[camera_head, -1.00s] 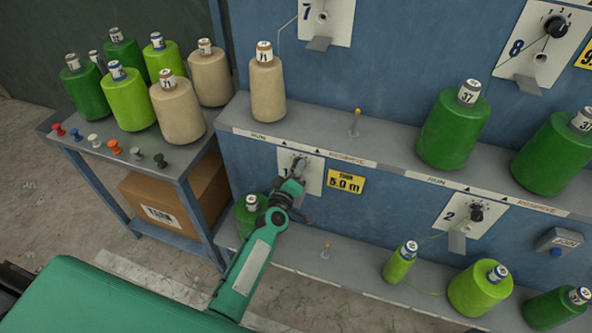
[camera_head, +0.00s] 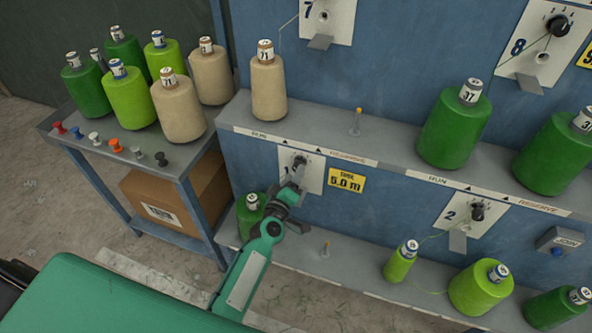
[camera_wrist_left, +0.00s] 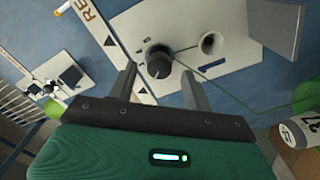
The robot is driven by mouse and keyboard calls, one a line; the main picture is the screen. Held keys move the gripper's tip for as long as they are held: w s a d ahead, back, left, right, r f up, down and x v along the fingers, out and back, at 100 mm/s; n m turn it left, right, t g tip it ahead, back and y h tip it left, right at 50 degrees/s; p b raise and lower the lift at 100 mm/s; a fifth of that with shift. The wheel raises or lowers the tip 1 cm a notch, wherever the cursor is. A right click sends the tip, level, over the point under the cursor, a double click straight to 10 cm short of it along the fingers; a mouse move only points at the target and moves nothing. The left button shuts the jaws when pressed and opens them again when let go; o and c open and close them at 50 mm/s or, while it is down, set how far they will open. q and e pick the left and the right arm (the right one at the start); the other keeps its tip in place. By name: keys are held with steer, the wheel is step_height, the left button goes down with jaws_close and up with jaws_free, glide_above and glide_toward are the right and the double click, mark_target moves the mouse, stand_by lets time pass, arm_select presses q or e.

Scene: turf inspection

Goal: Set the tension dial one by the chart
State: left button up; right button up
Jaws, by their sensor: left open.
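Tension dial one is a black knob (camera_head: 299,161) on a white plate marked 1 (camera_head: 315,176), on the blue panel below the upper shelf. In the left wrist view the knob (camera_wrist_left: 158,60) has a pale pointer mark and a green thread beside it. My left gripper (camera_head: 298,178) is at the plate, just below the knob. In the left wrist view its two fingers (camera_wrist_left: 158,78) are open, one on each side of the knob. I cannot tell whether they touch it. The dial's scale is too small to read. I see no chart that I can identify. My right gripper is not in view.
A yellow 5.0 m label (camera_head: 345,180) is right of plate 1. A green cone (camera_head: 249,217) stands close left of my gripper. A tan cone (camera_head: 268,90) and a small post (camera_head: 355,122) stand on the shelf above. Dial two (camera_head: 477,212) is farther right.

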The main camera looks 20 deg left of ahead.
arm_select(q)
steer(key=s, duration=1)
steer(key=shift+s+a+b, duration=0.2)
steer(key=shift+b, duration=0.2)
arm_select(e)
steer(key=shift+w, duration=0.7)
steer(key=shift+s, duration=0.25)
